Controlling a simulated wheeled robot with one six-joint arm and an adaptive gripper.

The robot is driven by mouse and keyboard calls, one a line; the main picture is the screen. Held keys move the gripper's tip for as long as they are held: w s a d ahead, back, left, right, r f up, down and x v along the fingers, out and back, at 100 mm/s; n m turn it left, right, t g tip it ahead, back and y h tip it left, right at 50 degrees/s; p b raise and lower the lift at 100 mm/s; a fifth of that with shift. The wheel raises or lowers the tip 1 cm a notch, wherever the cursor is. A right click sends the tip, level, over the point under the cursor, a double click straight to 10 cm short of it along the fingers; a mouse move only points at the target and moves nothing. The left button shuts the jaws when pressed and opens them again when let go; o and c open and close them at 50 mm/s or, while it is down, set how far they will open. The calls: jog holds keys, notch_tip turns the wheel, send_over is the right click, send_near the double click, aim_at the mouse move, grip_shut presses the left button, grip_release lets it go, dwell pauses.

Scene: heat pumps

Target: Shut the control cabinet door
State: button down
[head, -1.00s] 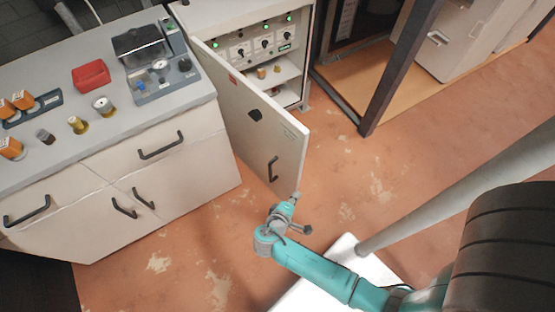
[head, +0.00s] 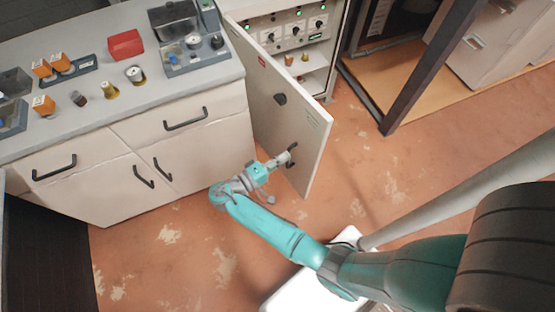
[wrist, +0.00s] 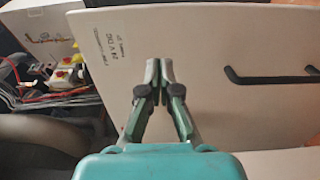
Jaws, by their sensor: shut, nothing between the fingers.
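The control cabinet (head: 330,50) stands at the back, and its pale door (head: 265,112) is wide open, swung out toward me. My gripper (head: 284,159) is shut and empty, at the door's outer face close beside the handle. In the wrist view my gripper (wrist: 159,68) is in front of the door panel (wrist: 210,60), below a printed label, with the black handle (wrist: 270,77) to its right. I cannot tell whether the fingertips touch the door.
A workbench with drawers (head: 185,140) stands left of the door, holding a red box (head: 125,44), instruments and small parts. A dark frame post (head: 410,85) stands right of the cabinet. The floor (head: 370,160) right of the door is clear.

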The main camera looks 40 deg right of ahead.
aim_at(313, 139)
jog(key=d, duration=0.9)
jog(key=shift+s+d, duration=0.25)
jog(key=shift+s, duration=0.1)
jog(key=shift+d, duration=0.15)
